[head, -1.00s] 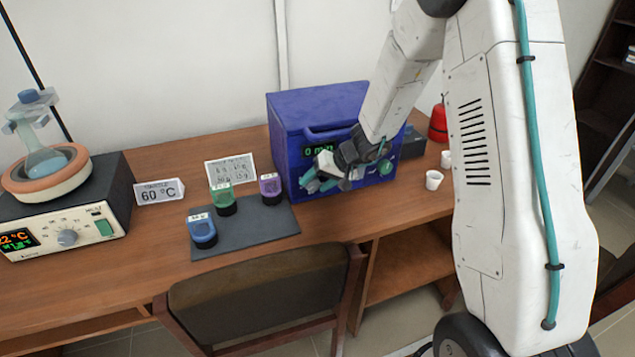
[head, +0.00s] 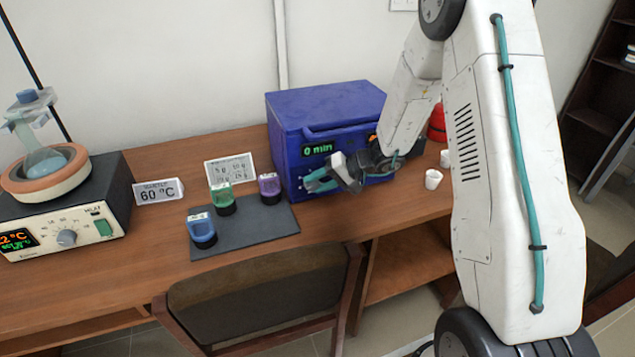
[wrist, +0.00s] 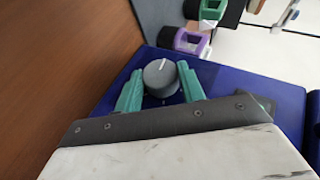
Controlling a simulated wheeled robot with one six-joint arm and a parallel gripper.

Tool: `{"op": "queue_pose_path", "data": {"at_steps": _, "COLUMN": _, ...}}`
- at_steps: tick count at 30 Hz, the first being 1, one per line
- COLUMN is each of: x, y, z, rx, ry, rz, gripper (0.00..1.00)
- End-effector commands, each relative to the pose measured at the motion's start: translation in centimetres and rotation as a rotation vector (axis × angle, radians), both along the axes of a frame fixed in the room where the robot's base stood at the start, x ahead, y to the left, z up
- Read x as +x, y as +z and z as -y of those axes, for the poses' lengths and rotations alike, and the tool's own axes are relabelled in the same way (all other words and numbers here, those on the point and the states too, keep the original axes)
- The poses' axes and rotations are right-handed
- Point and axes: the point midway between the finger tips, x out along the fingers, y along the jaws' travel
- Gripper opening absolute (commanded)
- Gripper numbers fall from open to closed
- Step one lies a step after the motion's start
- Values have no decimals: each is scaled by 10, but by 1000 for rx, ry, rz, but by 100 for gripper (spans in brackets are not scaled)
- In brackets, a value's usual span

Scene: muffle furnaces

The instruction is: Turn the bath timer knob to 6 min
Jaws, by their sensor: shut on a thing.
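The blue bath (head: 325,108) stands at the back of the bench. Its green display (head: 318,149) reads "0 min". My gripper (head: 316,181) is at the lower left of the bath's front. In the wrist view my gripper (wrist: 159,84) has its teal fingers on either side of a grey round knob (wrist: 158,78) on the blue panel, and is shut on it. The white pointer line on the knob points to the top of that view, slightly right. The knob is hidden in the head view, and its scale cannot be read.
A dark mat (head: 245,233) with blue, green and purple labelled items lies left of the bath. White cups (head: 433,179) stand to the right. A heater (head: 65,215) with a flask is at far left. A chair (head: 260,290) stands in front.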

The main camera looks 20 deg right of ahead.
Motion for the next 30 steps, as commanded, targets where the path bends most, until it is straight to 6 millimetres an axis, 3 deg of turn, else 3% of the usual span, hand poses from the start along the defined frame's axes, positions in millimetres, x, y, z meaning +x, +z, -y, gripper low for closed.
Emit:
{"op": "queue_pose_path", "data": {"at_steps": 10, "x": 0, "y": -3, "z": 2, "rx": 157, "ry": -1, "rz": -1, "gripper": 16}}
{"op": "queue_pose_path", "data": {"at_steps": 26, "x": 0, "y": -3, "z": 2, "rx": 187, "ry": 0, "rz": 1, "gripper": 16}}
{"op": "queue_pose_path", "data": {"at_steps": 27, "x": 0, "y": -3, "z": 2, "rx": 186, "ry": 0, "rz": 0, "gripper": 45}}
{"op": "queue_pose_path", "data": {"at_steps": 29, "x": 0, "y": -3, "z": 2, "rx": 186, "ry": 0, "rz": 0, "gripper": 61}}
{"op": "queue_pose_path", "data": {"at_steps": 30, "x": 0, "y": -3, "z": 2, "rx": 186, "ry": 0, "rz": 0, "gripper": 61}}
